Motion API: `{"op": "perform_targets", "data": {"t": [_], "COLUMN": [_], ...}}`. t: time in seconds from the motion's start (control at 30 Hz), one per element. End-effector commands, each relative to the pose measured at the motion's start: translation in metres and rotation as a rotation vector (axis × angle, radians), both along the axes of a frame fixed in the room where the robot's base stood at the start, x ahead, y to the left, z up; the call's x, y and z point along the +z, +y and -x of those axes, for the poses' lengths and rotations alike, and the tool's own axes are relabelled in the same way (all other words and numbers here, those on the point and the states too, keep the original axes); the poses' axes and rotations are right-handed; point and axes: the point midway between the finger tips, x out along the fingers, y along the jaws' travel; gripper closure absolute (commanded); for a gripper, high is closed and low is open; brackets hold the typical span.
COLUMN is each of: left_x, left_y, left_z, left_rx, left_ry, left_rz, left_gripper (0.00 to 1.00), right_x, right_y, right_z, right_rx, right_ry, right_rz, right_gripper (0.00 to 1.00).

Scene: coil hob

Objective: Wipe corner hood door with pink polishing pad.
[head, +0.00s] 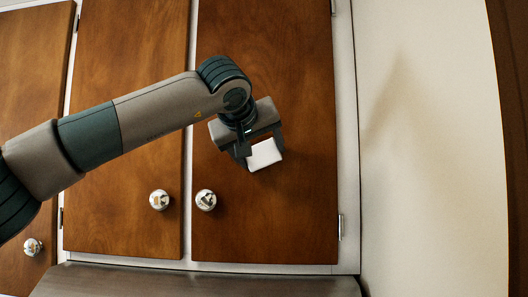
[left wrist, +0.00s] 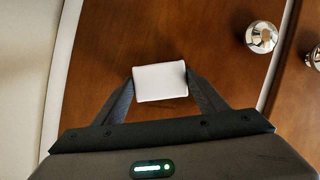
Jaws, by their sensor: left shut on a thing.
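The pad (head: 265,155) looks white to pale rather than pink. My left gripper (head: 262,147) is shut on it, with a finger at either side. In the left wrist view the pad (left wrist: 161,82) is a small pale block between the fingertips. It is in front of the brown wooden door at the right (head: 270,60), the one beside the pale wall, right of and above that door's round knob (head: 205,200). The door also fills the middle of the left wrist view (left wrist: 215,45). Whether the pad touches the wood I cannot tell. My right gripper is not in view.
A second wooden door (head: 130,50) with a round knob (head: 159,200) is to the left, and part of another beyond. A metal hood surface (head: 200,283) runs below the doors. The pale wall (head: 430,160) bounds the right side.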

Motion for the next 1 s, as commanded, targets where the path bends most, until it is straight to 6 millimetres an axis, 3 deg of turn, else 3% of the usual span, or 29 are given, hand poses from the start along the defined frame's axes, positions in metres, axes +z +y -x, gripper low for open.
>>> {"op": "perform_targets", "data": {"t": [0.27, 0.8, 1.0], "left_x": [-0.001, -0.001, 0.0], "left_y": [0.004, 0.039, 0.042], "left_z": [-0.001, 0.001, 0.001], "left_rx": [0.005, 0.005, 0.004], "left_ry": [0.001, 0.001, 0.0], "left_rz": [0.0, 0.0, 0.001], "left_gripper": [0.52, 0.52, 0.52], "right_x": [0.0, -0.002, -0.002], "right_y": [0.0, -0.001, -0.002], "right_z": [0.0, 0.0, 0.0], "right_rx": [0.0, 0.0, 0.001], "right_ry": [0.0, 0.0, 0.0], "right_rz": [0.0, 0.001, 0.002], "right_gripper": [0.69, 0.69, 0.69]}}
